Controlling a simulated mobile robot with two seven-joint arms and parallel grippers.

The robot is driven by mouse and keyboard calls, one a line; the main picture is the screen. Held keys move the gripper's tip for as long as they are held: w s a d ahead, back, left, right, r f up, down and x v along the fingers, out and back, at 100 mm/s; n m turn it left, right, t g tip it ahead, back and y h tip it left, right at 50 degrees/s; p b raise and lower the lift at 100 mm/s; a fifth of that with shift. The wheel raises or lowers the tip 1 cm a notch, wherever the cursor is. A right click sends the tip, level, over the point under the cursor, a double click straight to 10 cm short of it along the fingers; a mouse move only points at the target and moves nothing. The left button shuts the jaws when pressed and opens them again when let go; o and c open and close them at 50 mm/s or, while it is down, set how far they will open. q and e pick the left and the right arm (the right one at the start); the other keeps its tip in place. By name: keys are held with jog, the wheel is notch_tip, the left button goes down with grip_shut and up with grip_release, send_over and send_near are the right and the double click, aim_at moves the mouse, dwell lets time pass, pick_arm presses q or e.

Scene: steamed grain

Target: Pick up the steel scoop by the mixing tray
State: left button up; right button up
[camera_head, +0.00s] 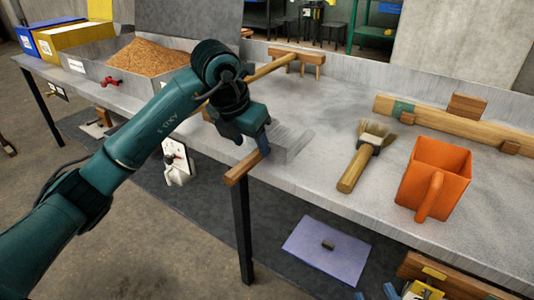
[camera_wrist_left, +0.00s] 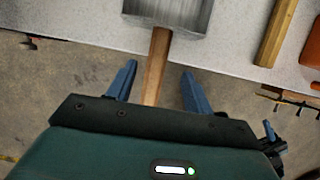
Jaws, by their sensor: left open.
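The steel scoop (camera_head: 290,142) lies on the grey bench near its front edge, with its wooden handle (camera_head: 246,167) sticking out past the edge. In the left wrist view its square steel pan (camera_wrist_left: 168,14) is at the top and the handle (camera_wrist_left: 156,66) runs down between my fingers. My left gripper (camera_wrist_left: 158,88) is open, one blue finger on each side of the handle, with visible gaps. In the head view my left gripper (camera_head: 254,140) hides part of the scoop. The mixing tray (camera_head: 92,52) with brown grain is at the back left.
A wooden-handled rake (camera_head: 290,60) is at the back. Blue pieces (camera_head: 390,291) at the bottom edge may be my right gripper.

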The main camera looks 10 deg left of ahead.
aim_at(255, 153)
pick_arm(q)
jog(key=b+x, duration=0.1)
jog(key=x, duration=0.3)
jog(key=shift+w+a+f, duration=0.1)
jog(key=shift+w, duration=0.1)
jog(key=shift+w+f+b, duration=0.3)
jog(key=shift+f+b, duration=0.05)
jog(key=shift+f, duration=0.15)
pick_arm(e)
jog(key=shift+s+a+n+t+y, duration=0.1)
jog(key=shift+a+n+t+y, duration=0.35)
jog(key=shift+y, duration=0.25)
pick_arm(q)
jog(key=shift+c, duration=0.3)
grip_shut()
